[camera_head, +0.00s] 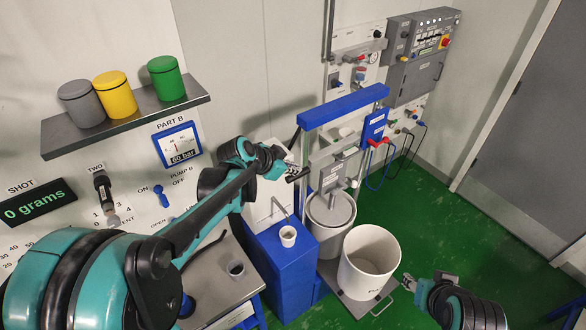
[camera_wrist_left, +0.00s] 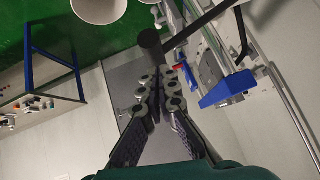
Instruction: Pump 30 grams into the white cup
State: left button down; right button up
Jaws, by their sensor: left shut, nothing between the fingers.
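A small white cup (camera_head: 288,236) stands upright on a blue block, under a thin bent spout (camera_head: 279,207). The shot display (camera_head: 36,207) reads 0 grams. My left gripper (camera_head: 296,172) is shut and empty, above and slightly right of the cup, in front of the pump. In the left wrist view, its fingers (camera_wrist_left: 160,85) point at a dark round-ended bar (camera_wrist_left: 151,42); I cannot tell whether they touch. My right gripper (camera_head: 413,283) is at the lower right, away from the cup; its finger state is unclear.
A lidded drum (camera_head: 330,212) stands under the blue-topped frame (camera_head: 343,106). An open white bucket (camera_head: 368,262) stands beside it. Grey, yellow and green pots sit on a shelf (camera_head: 60,141). A gauge (camera_head: 178,144) reads 60 bar. Green floor (camera_head: 450,235) is clear at right.

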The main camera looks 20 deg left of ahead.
pick_arm(q)
jog(key=shift+f, duration=0.2)
notch_tip(320, 180, down, 20)
jog(key=s+d+m+t+y+b, duration=0.1)
jog(key=m+t+y+b, duration=0.2)
jog(key=b, duration=1.6)
jog(key=shift+r+t+y+b, duration=0.2)
jog(key=shift+t+y+b, duration=0.1)
jog(key=shift+t+y, duration=0.15)
